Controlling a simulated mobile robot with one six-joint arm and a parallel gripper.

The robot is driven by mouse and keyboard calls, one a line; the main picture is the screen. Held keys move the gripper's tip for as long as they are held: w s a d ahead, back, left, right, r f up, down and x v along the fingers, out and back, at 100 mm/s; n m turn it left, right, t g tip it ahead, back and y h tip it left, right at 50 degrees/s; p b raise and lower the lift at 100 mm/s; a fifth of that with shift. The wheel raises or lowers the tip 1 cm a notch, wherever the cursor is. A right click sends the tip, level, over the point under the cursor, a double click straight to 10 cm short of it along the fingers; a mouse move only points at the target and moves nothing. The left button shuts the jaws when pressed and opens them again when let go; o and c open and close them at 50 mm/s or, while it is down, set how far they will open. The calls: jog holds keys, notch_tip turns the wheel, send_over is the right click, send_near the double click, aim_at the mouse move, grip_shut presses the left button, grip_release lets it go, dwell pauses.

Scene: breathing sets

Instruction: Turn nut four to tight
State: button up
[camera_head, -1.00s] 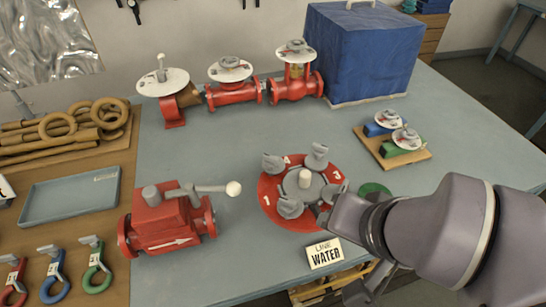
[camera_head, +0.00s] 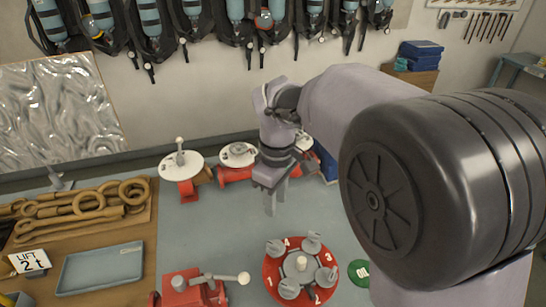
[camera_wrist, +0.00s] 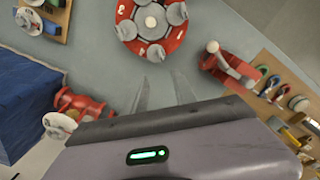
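The plate also shows at the top of the wrist view (camera_wrist: 123,11). My gripper (camera_head: 270,208) hangs above the table behind the plate, pointing down, apart from it. In the wrist view its two fingers (camera_wrist: 165,90) stand apart with nothing between them.
Red valves with white dials (camera_head: 238,155) stand behind, partly covered by my gripper. A red valve with a lever (camera_head: 190,290) is at the front left. A blue box (camera_wrist: 25,100) shows in the wrist view.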

aim_at(273, 244)
jog(key=shift+n, duration=0.4)
jog(key=f+b, duration=0.2)
jog(key=f, duration=0.7)
jog(key=f+b, duration=0.2)
jog(key=f, duration=0.7)
jog(key=shift+w+a, duration=0.2)
jog(key=shift+c, duration=0.2)
grip_shut()
